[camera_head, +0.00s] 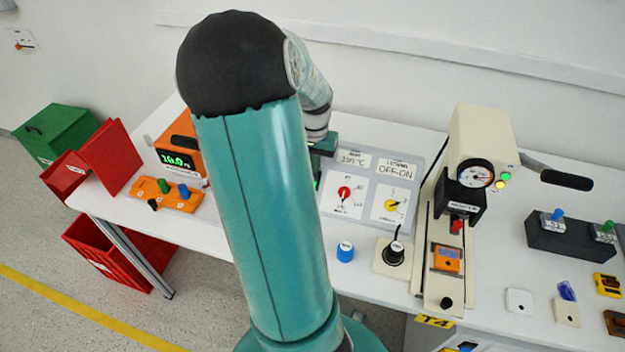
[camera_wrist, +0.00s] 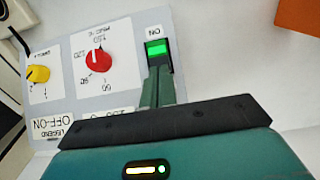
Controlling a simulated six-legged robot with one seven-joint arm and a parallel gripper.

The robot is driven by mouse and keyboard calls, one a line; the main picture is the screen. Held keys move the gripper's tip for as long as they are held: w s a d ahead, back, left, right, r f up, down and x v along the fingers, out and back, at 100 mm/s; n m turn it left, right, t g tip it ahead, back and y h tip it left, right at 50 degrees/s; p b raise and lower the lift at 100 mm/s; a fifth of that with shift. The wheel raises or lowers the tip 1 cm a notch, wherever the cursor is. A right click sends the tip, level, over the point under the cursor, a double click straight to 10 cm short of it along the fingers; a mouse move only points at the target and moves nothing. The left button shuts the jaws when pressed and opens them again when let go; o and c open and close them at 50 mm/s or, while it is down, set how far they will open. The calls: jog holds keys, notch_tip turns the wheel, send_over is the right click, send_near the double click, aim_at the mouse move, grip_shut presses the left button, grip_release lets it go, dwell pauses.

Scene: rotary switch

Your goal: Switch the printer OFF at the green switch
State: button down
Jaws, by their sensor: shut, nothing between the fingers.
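The green switch (camera_wrist: 156,49) is a lit rocker in a dark frame on a light grey panel (camera_wrist: 185,70). A label beside it, upside down in the wrist view, reads ON. My gripper (camera_wrist: 158,72) is shut and empty, with its fingertips at the switch's near edge. I cannot tell whether they touch it. In the head view my arm covers most of the switch's area, and the panel (camera_head: 365,221) shows to the right of the arm.
On the panel are a red knob (camera_wrist: 98,60) and a yellow knob (camera_wrist: 39,73). A beige press (camera_head: 484,140) with a gauge stands to the right. An orange device (camera_head: 180,150) stands left.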

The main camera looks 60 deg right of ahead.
jog(key=shift+r, duration=3.1)
